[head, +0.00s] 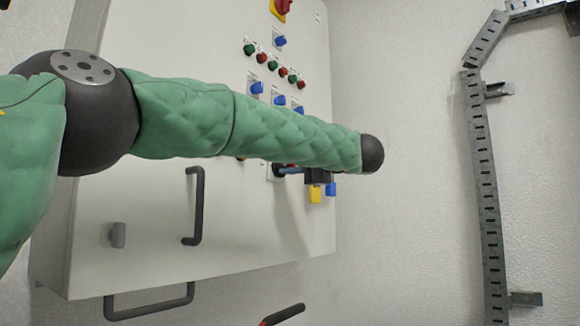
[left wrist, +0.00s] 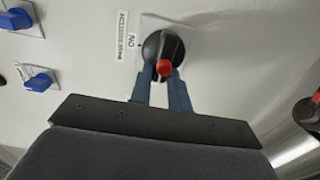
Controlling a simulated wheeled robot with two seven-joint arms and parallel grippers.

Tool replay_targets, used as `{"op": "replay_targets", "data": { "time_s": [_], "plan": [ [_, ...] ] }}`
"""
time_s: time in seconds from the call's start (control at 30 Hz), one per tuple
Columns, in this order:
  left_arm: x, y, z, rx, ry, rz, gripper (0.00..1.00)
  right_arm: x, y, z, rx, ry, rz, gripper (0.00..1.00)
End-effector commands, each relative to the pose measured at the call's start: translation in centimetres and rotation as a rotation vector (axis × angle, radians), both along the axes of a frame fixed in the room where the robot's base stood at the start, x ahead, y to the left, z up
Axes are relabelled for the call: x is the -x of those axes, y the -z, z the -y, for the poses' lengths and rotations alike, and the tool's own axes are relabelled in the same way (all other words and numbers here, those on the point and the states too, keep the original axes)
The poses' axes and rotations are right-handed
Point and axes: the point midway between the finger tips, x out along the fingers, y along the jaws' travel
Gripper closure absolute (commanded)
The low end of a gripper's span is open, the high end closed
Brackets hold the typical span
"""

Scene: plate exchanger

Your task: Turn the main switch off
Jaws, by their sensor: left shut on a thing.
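A black rotary switch knob (left wrist: 158,44) with a red tip is on the pale cabinet front, on a white plate marked ON, seen upside down in the left wrist view. The blue fingers of my left gripper (left wrist: 164,72) are shut on the knob, one on each side. In the head view the knob (head: 277,170) shows just below my green forearm, with my left gripper (head: 287,171) reaching it from the right. A red-and-yellow rotary switch (head: 282,7) is at the top of the cabinet, clear of the gripper. My right gripper is not in view.
The cabinet (head: 130,220) carries several blue knobs (head: 257,88) and red and green buttons (head: 262,58), partly hidden by my arm. Black bar handles (head: 198,205) stick out lower down. A slotted metal cable tray (head: 484,170) runs along the right wall; the space between is clear.

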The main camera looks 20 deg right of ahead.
Motion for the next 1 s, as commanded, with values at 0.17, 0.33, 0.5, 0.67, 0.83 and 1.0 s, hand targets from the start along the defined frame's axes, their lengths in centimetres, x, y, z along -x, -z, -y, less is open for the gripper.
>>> {"op": "replay_targets", "data": {
  "time_s": [0.17,0.33,0.5,0.67,0.83,1.0],
  "plan": [
    [-0.1,0.0,-0.1,0.001,0.0,0.001,0.78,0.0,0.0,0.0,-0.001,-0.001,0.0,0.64],
    [0.0,0.0,0.0,0.001,0.0,0.001,0.6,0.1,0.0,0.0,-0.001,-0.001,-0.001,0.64],
    [0.0,0.0,0.0,0.0,0.0,0.0,0.6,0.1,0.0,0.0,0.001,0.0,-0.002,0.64],
    [0.3,0.0,0.3,0.0,0.0,0.0,0.6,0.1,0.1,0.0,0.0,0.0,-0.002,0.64],
    [1.6,0.0,1.3,0.0,0.001,0.001,0.6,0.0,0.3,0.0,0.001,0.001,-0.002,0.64],
    [3.6,0.1,2.9,-0.001,0.001,0.001,0.6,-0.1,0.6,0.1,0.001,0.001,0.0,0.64]
  ]
}}
